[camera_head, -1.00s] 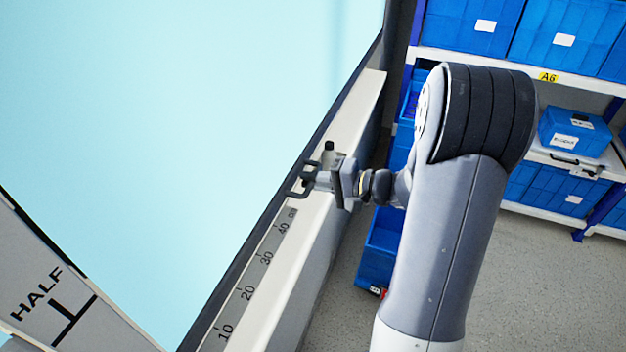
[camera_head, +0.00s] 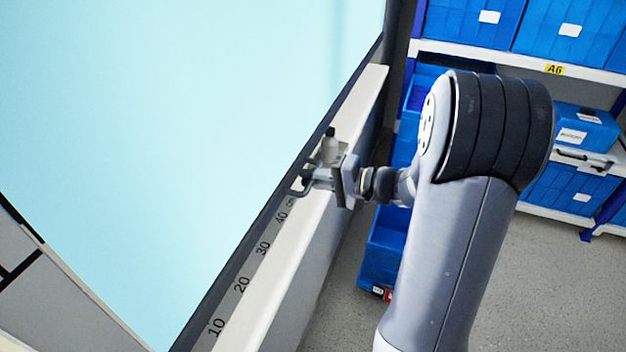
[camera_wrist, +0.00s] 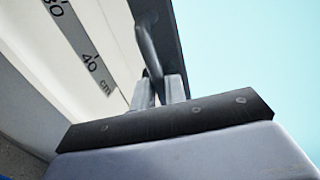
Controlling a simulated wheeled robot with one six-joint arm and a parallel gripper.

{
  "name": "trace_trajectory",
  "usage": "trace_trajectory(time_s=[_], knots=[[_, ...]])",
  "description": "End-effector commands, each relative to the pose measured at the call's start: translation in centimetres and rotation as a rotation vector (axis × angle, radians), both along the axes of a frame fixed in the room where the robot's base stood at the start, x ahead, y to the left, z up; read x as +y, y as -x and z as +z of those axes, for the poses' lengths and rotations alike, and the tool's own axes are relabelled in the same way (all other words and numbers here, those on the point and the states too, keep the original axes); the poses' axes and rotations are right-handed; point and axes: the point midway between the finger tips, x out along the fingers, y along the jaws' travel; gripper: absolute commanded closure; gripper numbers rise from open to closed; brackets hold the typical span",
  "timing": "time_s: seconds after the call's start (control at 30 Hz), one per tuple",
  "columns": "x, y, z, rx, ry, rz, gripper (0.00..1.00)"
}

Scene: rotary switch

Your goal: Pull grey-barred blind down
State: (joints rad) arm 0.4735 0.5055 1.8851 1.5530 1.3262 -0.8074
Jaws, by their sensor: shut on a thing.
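A dark grey bar (camera_head: 238,250) runs along the edge of a large pale blue area (camera_head: 150,130); I cannot tell whether that area is blind cloth or window. A dark looped handle (camera_head: 305,184) sits at the bar, and it also shows in the wrist view (camera_wrist: 147,42). My gripper (camera_head: 314,177) is shut on the handle. In the wrist view my gripper's two fingers (camera_wrist: 158,93) close around the handle's near end, which they partly hide.
A pale ledge (camera_head: 362,108) with a centimetre scale (camera_head: 252,262) runs beside the bar. A small knob-like fitting (camera_head: 329,143) stands just beyond my gripper. Blue bins (camera_head: 570,35) on shelves stand at the right. Grey floor (camera_head: 500,270) is open below them.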

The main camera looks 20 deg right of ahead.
Motion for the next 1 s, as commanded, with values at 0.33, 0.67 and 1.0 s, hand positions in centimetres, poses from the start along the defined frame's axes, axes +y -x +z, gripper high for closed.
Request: trace_trajectory(time_s=[0.33, 0.67, 1.0], knots=[[0.0, 0.2, -0.6, 0.014, 0.005, 0.0, 0.69], [-0.4, 0.4, -0.4, 0.009, 0.003, 0.0, 0.69], [-4.8, 3.5, 0.6, 0.007, 0.005, -0.006, 0.69]])
